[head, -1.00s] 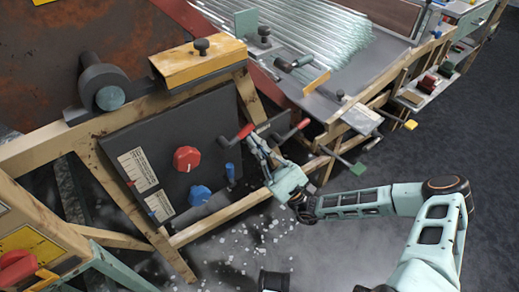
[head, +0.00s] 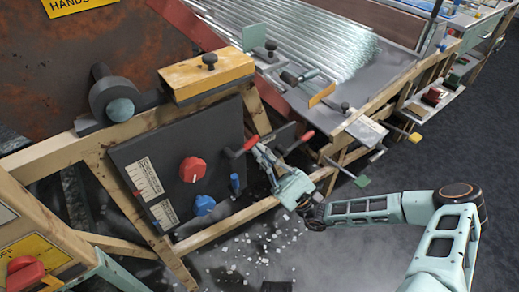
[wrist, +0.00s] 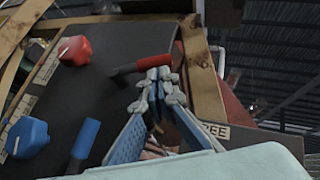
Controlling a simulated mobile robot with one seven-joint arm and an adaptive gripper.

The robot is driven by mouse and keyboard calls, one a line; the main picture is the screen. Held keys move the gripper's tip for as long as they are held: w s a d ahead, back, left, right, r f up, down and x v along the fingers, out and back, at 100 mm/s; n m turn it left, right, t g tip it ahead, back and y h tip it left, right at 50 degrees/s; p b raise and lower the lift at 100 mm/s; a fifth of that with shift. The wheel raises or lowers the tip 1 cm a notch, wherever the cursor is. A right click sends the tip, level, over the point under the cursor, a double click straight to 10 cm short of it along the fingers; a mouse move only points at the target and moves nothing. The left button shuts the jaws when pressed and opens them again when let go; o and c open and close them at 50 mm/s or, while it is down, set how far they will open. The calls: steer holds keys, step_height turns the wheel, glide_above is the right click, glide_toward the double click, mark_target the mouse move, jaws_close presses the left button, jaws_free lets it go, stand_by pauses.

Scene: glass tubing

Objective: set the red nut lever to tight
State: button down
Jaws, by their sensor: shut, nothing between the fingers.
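A dark panel (head: 150,160) carries a red knob (head: 193,170), a blue knob (head: 204,205) and a blue-handled lever (head: 235,183). A red-handled lever (head: 251,143) sits at the panel's upper right, its handle pointing up and right. In the wrist view its red handle (wrist: 152,63) lies nearly level. My gripper (head: 259,151) is shut and empty, its tips right by the end of this handle. In the wrist view the closed tips (wrist: 160,74) overlap the handle's end; whether they touch cannot be told. A label for tight is not readable.
Another red-handled lever (head: 306,136) stands just right of my gripper. A wooden frame rail (head: 225,230) runs below the panel. A yellow block (head: 207,78) sits above it. Glass tubes (head: 300,45) lie behind. White bits are scattered on the floor (head: 265,250).

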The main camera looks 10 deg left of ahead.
mark_target(259, 137)
steer(key=shift+r+n+g+p, duration=0.25)
steer(key=shift+n+g+p, duration=0.05)
steer(key=shift+n+g, duration=0.45)
steer(key=r+n+g+h+p, duration=0.1)
steer(key=n+g+p, duration=0.1)
steer(key=n, duration=0.1)
steer(key=r+n+g+h+p, duration=0.2)
steer(key=n+g+p, duration=0.1)
steer(key=r+n+g+h+p, duration=0.1)
steer(key=n+g+p, duration=0.1)
steer(key=n+p, duration=0.1)
steer(key=shift+s+a+r+g+h, duration=0.1)
steer(key=shift+s+r+g+h, duration=0.1)
steer(key=shift+r+g+h, duration=0.15)
steer(key=p, duration=0.1)
steer(key=r+n+h+p, duration=0.1)
steer(key=n+h+p, duration=0.1)
steer(key=shift+s+a+r+g+h, duration=0.15)
steer(key=shift+s+a+g+h, duration=0.1)
steer(key=shift+s+a+g, duration=0.05)
steer(key=s+a+r+n+h+p, duration=0.1)
steer(key=n+h+p, duration=0.1)
steer(key=p, duration=0.1)
steer(key=shift+s+a, duration=0.1)
steer(key=shift+s, duration=0.1)
